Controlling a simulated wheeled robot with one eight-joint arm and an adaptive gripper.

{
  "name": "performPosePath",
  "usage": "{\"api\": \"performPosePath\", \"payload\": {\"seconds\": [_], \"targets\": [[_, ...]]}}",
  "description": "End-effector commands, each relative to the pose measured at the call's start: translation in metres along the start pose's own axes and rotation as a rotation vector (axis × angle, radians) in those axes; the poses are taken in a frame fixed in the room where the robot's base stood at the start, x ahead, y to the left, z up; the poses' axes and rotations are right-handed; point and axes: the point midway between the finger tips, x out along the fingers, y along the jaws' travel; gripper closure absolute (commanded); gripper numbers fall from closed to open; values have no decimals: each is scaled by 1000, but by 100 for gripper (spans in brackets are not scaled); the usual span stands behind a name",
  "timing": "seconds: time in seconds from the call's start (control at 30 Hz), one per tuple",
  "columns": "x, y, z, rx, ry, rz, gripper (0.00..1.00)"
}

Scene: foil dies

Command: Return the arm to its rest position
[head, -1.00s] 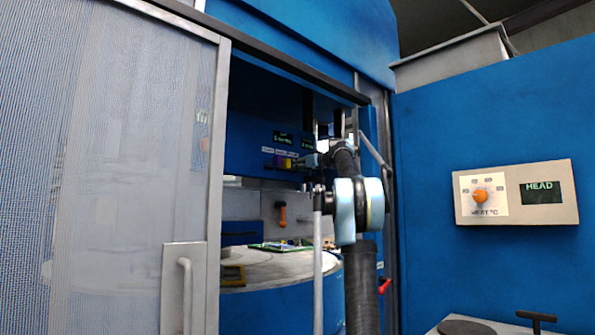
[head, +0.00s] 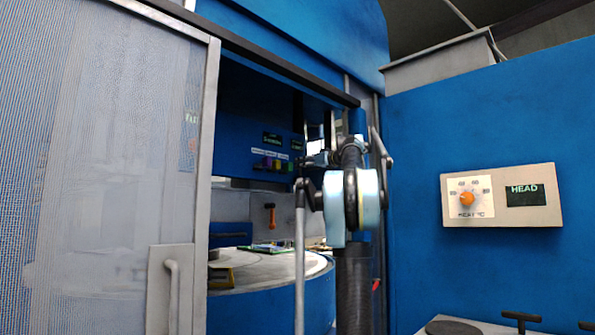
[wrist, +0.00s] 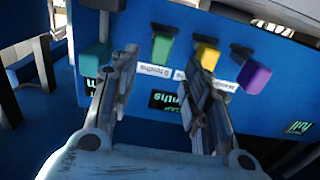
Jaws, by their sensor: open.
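My arm (head: 352,200) stands upright in front of the open doorway of the blue machine, its joint with pale blue caps near the middle of the head view. My gripper (wrist: 160,62) shows in the wrist view with its two fingers apart and nothing between them. Beyond the fingers is a blue panel with a teal block (wrist: 95,57), a green block (wrist: 162,46), a yellow block (wrist: 207,55) and a purple block (wrist: 254,76). In the head view the gripper's fingers cannot be made out clearly behind the arm.
A sliding mesh door (head: 105,150) with a handle (head: 172,295) covers the left. A round table (head: 275,268) lies inside the doorway. A control plate (head: 502,195) with an orange knob (head: 467,199) is on the blue wall at right. A doorframe edge stands close beside my arm.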

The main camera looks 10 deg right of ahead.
Motion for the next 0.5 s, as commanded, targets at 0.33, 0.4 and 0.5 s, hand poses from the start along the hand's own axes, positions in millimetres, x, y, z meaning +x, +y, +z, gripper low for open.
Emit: {"api": "performPosePath", "payload": {"seconds": [0.33, 0.4, 0.5], "targets": [[-10, 0, 0, 0, 0, -1, 57], [-10, 0, 0, 0, 0, -1, 57], [-10, 0, 0, 0, 0, -1, 57]]}}
